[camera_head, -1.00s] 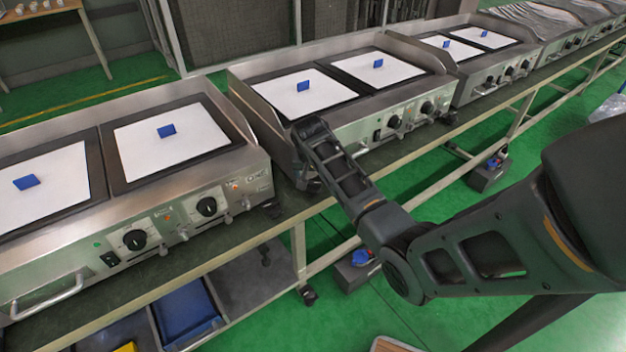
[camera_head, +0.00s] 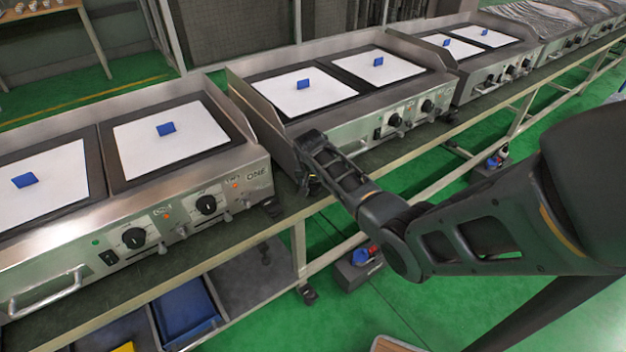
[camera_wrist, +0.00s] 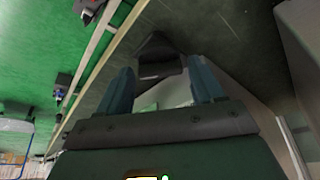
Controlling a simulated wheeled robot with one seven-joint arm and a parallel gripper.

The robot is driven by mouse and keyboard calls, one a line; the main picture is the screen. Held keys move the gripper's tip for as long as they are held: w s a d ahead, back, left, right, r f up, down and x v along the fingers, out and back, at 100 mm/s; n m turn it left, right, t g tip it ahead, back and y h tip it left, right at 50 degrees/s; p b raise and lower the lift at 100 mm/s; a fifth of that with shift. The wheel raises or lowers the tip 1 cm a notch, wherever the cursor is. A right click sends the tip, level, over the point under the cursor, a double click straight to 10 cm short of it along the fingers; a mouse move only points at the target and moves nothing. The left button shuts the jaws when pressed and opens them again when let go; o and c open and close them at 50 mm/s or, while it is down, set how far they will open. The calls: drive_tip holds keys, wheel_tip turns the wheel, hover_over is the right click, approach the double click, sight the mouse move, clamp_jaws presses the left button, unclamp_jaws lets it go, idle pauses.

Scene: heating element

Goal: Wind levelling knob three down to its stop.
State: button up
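In the wrist view a dark, blocky knob-like thing (camera_wrist: 160,56) lies just ahead of my gripper (camera_wrist: 161,78), in line with the gap between its two blue-grey fingers. The fingers stand apart; I see no firm contact. In the head view my arm reaches to the front left corner of the middle griddle (camera_head: 350,132), and its wrist hides the gripper and what is below that corner. I cannot read which knob is number three.
The griddles stand in a row on a long dark bench (camera_head: 225,240). The left griddle (camera_head: 225,195) is close to the left of my wrist. A blue bin (camera_head: 187,312) sits on the lower shelf. Green floor in front of the bench is mostly free.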

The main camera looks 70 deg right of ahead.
drive_tip(key=c, duration=0.7)
drive_tip(key=shift+c, duration=0.2)
drive_tip(key=shift+n, duration=0.3)
drive_tip(key=n+t+p, duration=0.1)
drive_tip(key=n, duration=0.1)
drive_tip(key=shift+s+n+y+p, duration=0.15)
drive_tip(key=shift+n+y+p, duration=0.15)
drive_tip(key=shift+s+d+n+t+y, duration=0.1)
drive_tip(key=shift+n+t+y, duration=0.2)
drive_tip(key=shift+n, duration=0.8)
drive_tip(key=shift+d+n+t+y, duration=0.15)
drive_tip(key=shift+n+t, duration=0.25)
drive_tip(key=shift+n, duration=0.7)
drive_tip(key=o, duration=1)
drive_tip(key=shift+o, duration=0.2)
drive_tip(key=shift+r, duration=0.1)
